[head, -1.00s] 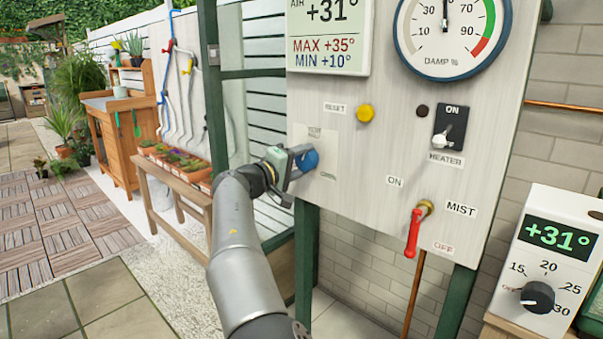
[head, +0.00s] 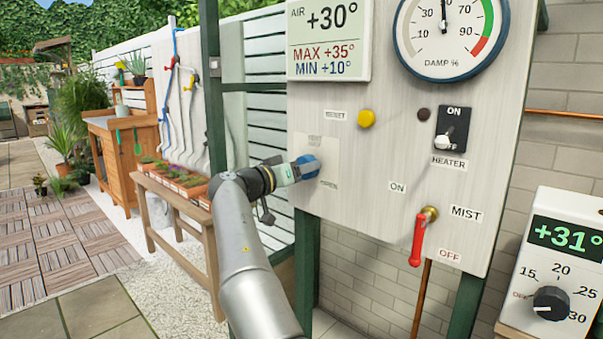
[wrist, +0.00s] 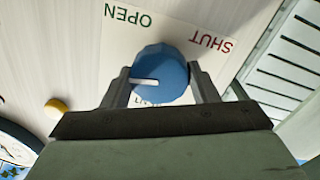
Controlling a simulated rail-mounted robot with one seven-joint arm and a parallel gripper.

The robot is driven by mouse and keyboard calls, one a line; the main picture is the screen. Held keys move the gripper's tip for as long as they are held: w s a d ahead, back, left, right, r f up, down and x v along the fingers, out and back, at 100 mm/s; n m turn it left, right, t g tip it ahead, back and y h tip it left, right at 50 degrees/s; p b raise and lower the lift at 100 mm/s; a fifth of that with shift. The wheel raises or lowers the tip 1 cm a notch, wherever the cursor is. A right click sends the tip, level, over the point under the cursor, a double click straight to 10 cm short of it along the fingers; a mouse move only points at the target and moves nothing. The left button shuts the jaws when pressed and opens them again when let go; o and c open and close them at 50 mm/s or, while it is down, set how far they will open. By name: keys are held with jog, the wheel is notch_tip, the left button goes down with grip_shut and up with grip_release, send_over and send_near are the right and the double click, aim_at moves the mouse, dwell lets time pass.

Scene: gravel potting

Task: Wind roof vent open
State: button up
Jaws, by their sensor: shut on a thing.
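The blue vent knob (head: 309,167) sits on the left of the pale control board. My gripper (head: 298,170) is shut on it, coming from the left. In the wrist view the two fingers of my gripper (wrist: 159,72) stand on either side of the knob (wrist: 165,66). The knob's white pointer mark points to the left in that view. The printed word OPEN (wrist: 131,15) is above left of the knob and the word SHUT (wrist: 210,42) is above right. Print below the knob is mostly hidden by my gripper. The roof vent itself is not in view.
On the same board are a yellow reset button (head: 367,119), a heater switch (head: 446,141) and a red mist lever (head: 418,239). A thermostat box (head: 554,270) stands at the right. A wooden bench with a planted tray (head: 176,179) stands behind my arm at the left.

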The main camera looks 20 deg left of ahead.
jog(key=shift+m, duration=1.2)
jog(key=o, duration=1)
jog(key=b+v, duration=0.1)
jog(key=v, duration=1.6)
jog(key=shift+s+a+b, duration=0.2)
jog(key=shift+b, duration=0.15)
jog(key=shift+r, duration=0.1)
